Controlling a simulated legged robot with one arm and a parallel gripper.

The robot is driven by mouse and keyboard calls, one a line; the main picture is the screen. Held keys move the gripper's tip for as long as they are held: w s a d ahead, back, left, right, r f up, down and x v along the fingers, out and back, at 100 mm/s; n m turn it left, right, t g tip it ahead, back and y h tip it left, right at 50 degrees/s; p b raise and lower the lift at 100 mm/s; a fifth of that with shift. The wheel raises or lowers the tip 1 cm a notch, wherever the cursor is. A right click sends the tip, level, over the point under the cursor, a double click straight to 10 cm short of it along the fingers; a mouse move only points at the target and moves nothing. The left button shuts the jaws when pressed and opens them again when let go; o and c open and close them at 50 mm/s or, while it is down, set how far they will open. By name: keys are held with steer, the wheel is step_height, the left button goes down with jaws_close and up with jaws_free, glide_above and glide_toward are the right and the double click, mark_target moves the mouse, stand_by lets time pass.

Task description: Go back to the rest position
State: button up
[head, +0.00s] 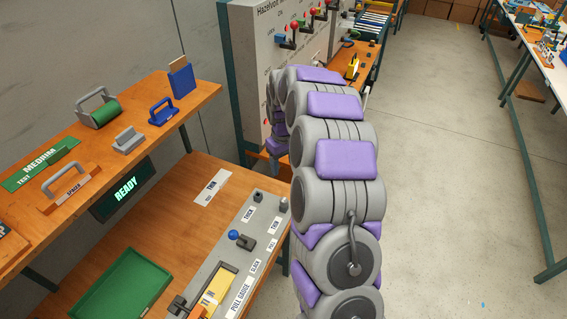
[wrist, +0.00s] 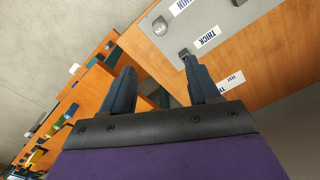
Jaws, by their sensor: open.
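My gripper (wrist: 158,64) shows in the wrist view with its two dark fingers spread apart and nothing between them. Its right fingertip appears close to the grey panel (wrist: 222,18) by the THICK label; I cannot tell whether it touches. In the head view my arm with purple pads stretches away from me, right of the bench, and hides the gripper. The same grey panel (head: 217,277) lies on the wooden bench (head: 150,225) in the head view, with a blue-knobbed lever (head: 236,236) and a yellow-topped gauge part (head: 217,288).
A raised shelf (head: 85,135) at the left carries a green roller tool (head: 104,112), blue tools, a grey block and an orange-based spacer (head: 68,188). A green tray (head: 122,284) lies on the bench. A grey cabinet (head: 268,70) stands behind. The floor (head: 450,150) at right is clear.

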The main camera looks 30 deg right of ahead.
stand_by(0.4)
steer(key=s+a+r, duration=0.6)
steer(key=s, duration=0.3)
steer(key=s+a+r, duration=0.5)
steer(key=s+a, duration=0.2)
steer(key=s, duration=0.1)
steer(key=s+a+m+g, duration=0.1)
steer(key=s+a, duration=0.2)
steer(key=s, duration=2)
steer(key=shift+a+r+m+g, duration=0.2)
steer(key=shift+r+m+g, duration=0.1)
steer(key=shift+r+g, duration=0.1)
